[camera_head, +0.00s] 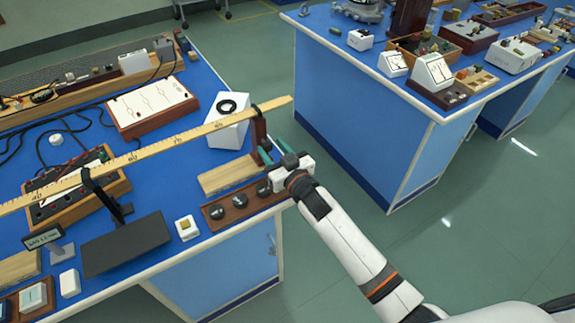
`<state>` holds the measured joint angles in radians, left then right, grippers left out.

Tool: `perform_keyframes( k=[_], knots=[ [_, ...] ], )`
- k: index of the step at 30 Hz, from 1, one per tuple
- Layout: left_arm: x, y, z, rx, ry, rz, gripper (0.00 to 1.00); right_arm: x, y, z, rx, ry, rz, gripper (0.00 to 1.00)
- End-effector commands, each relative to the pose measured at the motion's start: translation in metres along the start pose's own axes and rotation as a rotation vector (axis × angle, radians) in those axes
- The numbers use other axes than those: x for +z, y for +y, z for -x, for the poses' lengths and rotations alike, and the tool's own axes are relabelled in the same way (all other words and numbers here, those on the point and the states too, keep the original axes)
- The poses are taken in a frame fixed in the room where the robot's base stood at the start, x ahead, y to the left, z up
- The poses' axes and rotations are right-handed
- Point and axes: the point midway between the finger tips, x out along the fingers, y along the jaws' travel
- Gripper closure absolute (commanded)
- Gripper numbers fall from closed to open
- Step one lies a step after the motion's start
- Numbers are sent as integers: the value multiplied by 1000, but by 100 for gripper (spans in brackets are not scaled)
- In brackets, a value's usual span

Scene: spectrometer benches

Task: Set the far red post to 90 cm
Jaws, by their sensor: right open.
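A long yellow ruler (197,132) runs across the bench from the left edge to the upper right. A dark reddish-brown post (258,128) stands at the ruler's right part, to the right of the last numbers I can make out. Its exact mark is too small to read. My right gripper (269,149) is open at the lower part of this post, its greenish fingertips close to it. I cannot tell whether they touch it. A black post (92,184) supports the ruler further left. My left gripper is not in view.
A white box with a black ring (228,116) stands behind the ruler. A wooden block (226,175) and a brown tray with dark knobs (236,205) lie near my right gripper. A black plate (127,243) lies at the front. Another blue bench (365,105) stands across the aisle.

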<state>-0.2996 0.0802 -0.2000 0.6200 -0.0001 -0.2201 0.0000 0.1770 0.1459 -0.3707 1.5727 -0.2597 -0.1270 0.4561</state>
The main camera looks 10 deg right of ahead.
Motion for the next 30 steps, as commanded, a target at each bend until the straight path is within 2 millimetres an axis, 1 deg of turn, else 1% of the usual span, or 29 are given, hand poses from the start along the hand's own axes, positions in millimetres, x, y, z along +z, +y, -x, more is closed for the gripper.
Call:
perform_keyframes(
  k=[1, 6, 9, 12, 15, 18, 30],
  knots=[
    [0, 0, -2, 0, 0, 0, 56, -2, -1, 12, -1, 2, 1, 56],
    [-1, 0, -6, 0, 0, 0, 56, -3, -2, 50, -2, 3, 1, 56],
    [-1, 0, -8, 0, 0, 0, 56, -3, -2, 69, -2, 3, 1, 56],
    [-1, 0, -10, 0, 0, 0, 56, -2, -2, 83, -2, 2, 0, 56],
    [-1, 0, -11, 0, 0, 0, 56, -2, -3, 92, -3, 1, 0, 56],
    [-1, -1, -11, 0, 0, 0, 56, -1, -3, 97, -3, 1, 1, 56],
    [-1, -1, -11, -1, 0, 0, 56, 0, -3, 98, -3, 1, 1, 56]
  ],
)
